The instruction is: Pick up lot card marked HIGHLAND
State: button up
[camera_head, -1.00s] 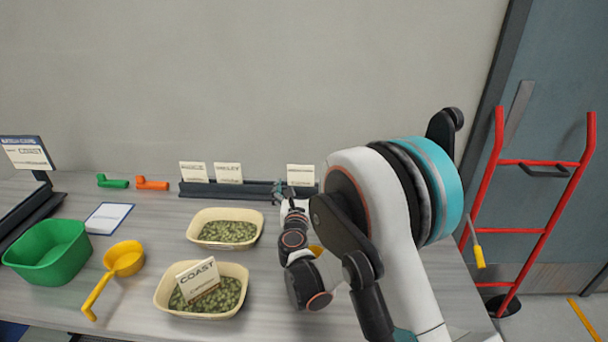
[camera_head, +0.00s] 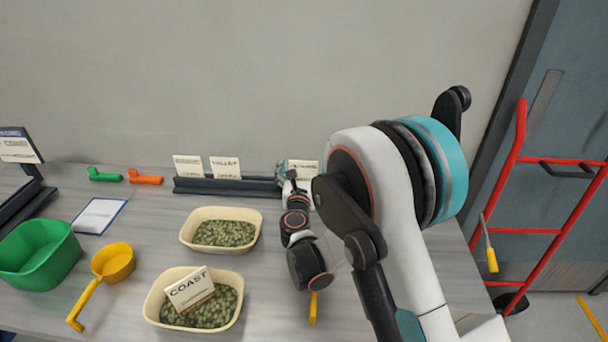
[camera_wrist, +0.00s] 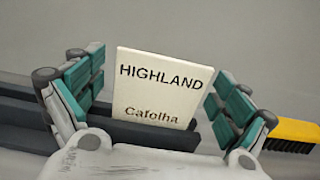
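The lot card marked HIGHLAND (camera_wrist: 160,88) is cream, stands upright in a dark slotted rack (camera_wrist: 25,125) and faces the wrist camera. My gripper (camera_wrist: 158,100) is open, with one teal-padded finger on each side of the card. Small gaps show between the pads and the card's edges. In the head view my gripper (camera_head: 284,173) is at the right end of the rack (camera_head: 228,186), where the card (camera_head: 304,169) is partly hidden by my arm. Its print is too small to read there.
Two other cards (camera_head: 187,167) (camera_head: 225,167) stand left in the rack. Bean bowls (camera_head: 186,233) (camera_head: 150,306), one holding a COAST card (camera_head: 190,290), a yellow scoop (camera_head: 114,262) and green tub (camera_head: 38,256) stand in front. A yellow brush (camera_wrist: 292,133) lies right of my gripper.

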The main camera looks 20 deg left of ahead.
jog(key=c, duration=0.6)
jog(key=shift+r, duration=0.15)
